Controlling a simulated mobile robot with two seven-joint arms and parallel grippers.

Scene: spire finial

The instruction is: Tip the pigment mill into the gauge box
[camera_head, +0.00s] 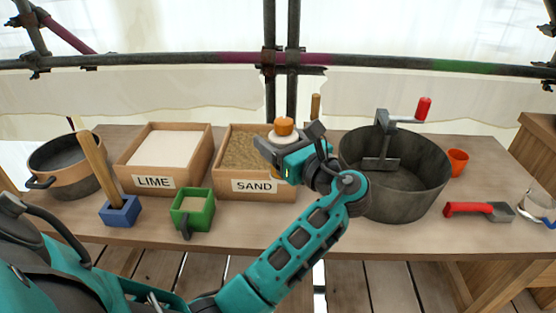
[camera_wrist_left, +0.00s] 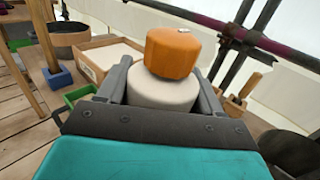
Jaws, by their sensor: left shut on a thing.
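The pigment mill, taken to be the piece with an orange cap (camera_head: 284,126) and a white body (camera_wrist_left: 163,90), is held in my left gripper (camera_head: 290,152). Its fingers are shut around the white body. In the head view the mill is about upright, cap up, over the right part of the sand box. The gauge box seems to be the small green box (camera_head: 192,221) with a dark handle, standing left of the gripper on the table front. It has pale stuff inside. A bit of it shows in the left wrist view (camera_wrist_left: 80,95). My right gripper is not in view.
The lime box (camera_head: 153,182) and sand box (camera_head: 254,186) stand behind. A blue block with a wooden handle (camera_head: 120,211) and a pan (camera_head: 68,178) are left. A big dark tub with a crank (camera_head: 395,190), orange cup (camera_head: 457,162) and red-handled tool (camera_head: 470,209) are right.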

